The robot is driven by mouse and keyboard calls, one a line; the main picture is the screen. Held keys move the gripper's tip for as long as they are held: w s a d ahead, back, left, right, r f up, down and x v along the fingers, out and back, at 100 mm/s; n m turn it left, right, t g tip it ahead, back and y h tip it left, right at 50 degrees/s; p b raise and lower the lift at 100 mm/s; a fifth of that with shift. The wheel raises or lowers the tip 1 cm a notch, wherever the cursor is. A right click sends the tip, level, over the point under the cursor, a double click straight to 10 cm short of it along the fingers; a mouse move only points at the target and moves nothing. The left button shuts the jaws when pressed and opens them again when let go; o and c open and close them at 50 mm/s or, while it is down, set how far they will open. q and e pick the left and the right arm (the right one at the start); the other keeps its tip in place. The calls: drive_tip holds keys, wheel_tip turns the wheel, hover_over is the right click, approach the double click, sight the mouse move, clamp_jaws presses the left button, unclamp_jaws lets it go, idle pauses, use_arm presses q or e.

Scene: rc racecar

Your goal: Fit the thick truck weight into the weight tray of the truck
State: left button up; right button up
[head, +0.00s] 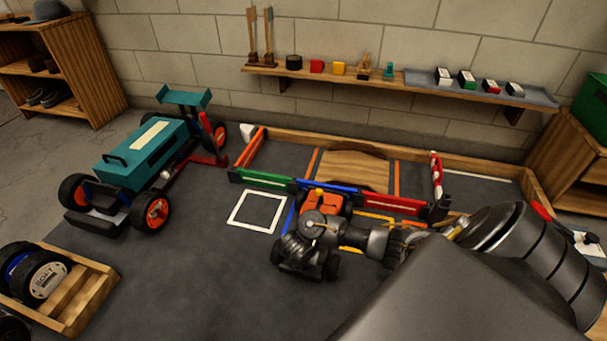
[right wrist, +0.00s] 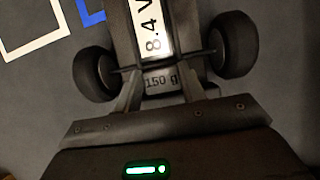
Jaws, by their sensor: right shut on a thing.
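The truck (head: 330,200) stands on the dark mat, its orange part showing beyond my right arm. My right gripper (head: 303,250) is over the near end of the truck and hides much of it. In the right wrist view, my right gripper (right wrist: 161,88) is shut on the truck weight (right wrist: 161,82), marked "150 g". The weight lies between the truck's two dark wheels, in line with a white label (right wrist: 152,28) reading "8.4 V". The weight tray is hidden around it, and I cannot tell whether the weight is fully seated. My left gripper is not in view.
A larger teal-and-black car (head: 140,155) stands at left. A wooden tray (head: 80,300) holds wheels at lower left. Low coloured barriers and a wooden ramp (head: 345,168) lie behind the truck. A white square outline (head: 257,212) marks clear mat to its left.

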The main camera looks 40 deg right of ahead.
drive_tip(key=shift+r, duration=0.1)
drive_tip(key=shift+f, duration=0.2)
drive_tip(key=o, duration=1.1)
drive_tip(key=shift+c, duration=0.2)
drive_tip(key=shift+r, duration=0.15)
